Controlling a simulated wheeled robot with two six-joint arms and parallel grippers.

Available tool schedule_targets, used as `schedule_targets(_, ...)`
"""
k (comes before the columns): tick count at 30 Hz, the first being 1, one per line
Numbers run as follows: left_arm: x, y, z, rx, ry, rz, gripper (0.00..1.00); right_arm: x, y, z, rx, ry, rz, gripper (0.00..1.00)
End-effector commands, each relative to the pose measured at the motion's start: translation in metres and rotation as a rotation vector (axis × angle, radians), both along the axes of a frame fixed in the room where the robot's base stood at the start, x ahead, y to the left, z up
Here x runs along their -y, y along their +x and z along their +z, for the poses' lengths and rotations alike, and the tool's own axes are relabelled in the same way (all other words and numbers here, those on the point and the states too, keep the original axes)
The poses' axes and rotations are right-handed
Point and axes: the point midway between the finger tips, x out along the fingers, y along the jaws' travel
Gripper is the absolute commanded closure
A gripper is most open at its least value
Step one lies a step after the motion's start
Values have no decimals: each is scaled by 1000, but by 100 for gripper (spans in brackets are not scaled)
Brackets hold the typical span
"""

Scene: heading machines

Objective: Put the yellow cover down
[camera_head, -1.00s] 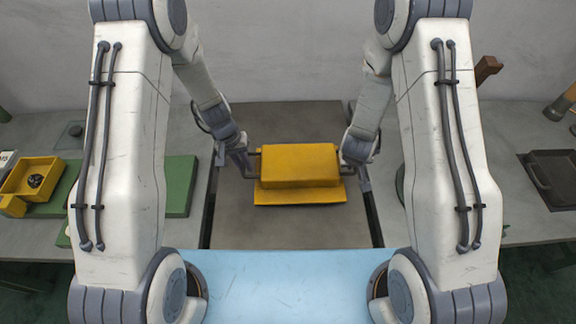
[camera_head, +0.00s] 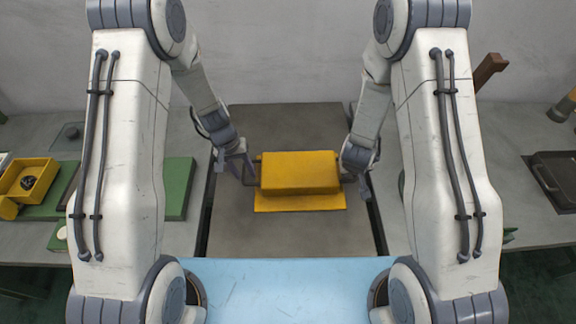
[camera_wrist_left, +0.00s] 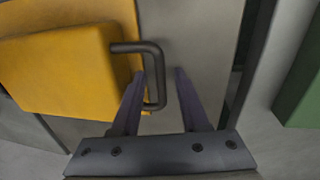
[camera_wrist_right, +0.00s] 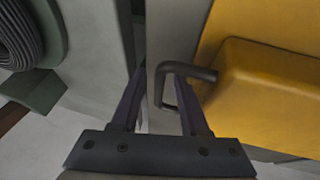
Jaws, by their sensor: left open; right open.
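The yellow cover (camera_head: 300,173) sits level on the grey plate (camera_head: 285,128) in the middle of the head view. A dark bar handle stands out from each side of it. My left gripper (camera_head: 243,172) is open at its left end; in the left wrist view the left handle (camera_wrist_left: 155,75) lies between the spread fingers. My right gripper (camera_wrist_right: 163,90) is open at its right end; in the right wrist view the right handle (camera_wrist_right: 185,72) lies between the fingers. In the head view my right fingers are partly hidden by the wrist.
A light blue surface (camera_head: 285,285) lies in front of the plate. At left are a green board (camera_head: 178,188) and a small yellow bin (camera_head: 28,180). At right are a dark tray (camera_head: 556,178) and a brown post (camera_head: 489,72). The plate around the cover is bare.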

Motion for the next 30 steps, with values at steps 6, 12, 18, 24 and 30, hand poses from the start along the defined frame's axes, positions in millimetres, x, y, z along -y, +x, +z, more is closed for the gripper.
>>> schedule_targets(6,-7,1,41,7,-1,0,55,0,0,0,0,0,0,55)
schedule_targets(12,-15,1,82,6,0,1,55,0,0,0,0,0,0,55)
schedule_targets(18,-20,0,106,2,0,1,55,0,0,0,0,0,0,55)
schedule_targets(24,-21,-1,112,0,1,1,55,-2,-3,10,3,0,2,55)
schedule_targets(30,-21,-1,112,0,1,1,55,-10,-16,44,6,1,2,55)
